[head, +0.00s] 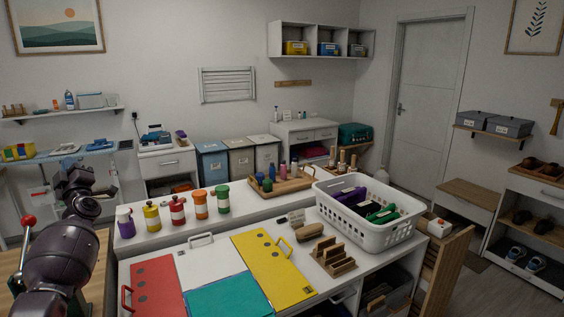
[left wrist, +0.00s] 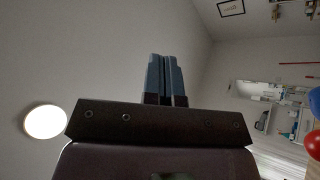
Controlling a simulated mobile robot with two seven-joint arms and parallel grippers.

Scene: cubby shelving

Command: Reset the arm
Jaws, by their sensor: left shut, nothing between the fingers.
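My left arm rises at the left edge of the head view, dark and bent, beside the white counter. Its fingers cannot be made out clearly there. In the left wrist view my left gripper (left wrist: 165,60) points up toward bare wall and ceiling. Its two blue-grey fingers lie together with nothing between them. No object touches them. My right gripper and right arm are in neither view.
The counter (head: 222,255) holds red, yellow and teal panels, a white basket (head: 370,232), a wooden rack (head: 333,257) and several coloured bottles (head: 177,210). A red-knobbed lever (head: 28,220) shows beside my arm. A round lamp (left wrist: 45,121) shows in the wrist view.

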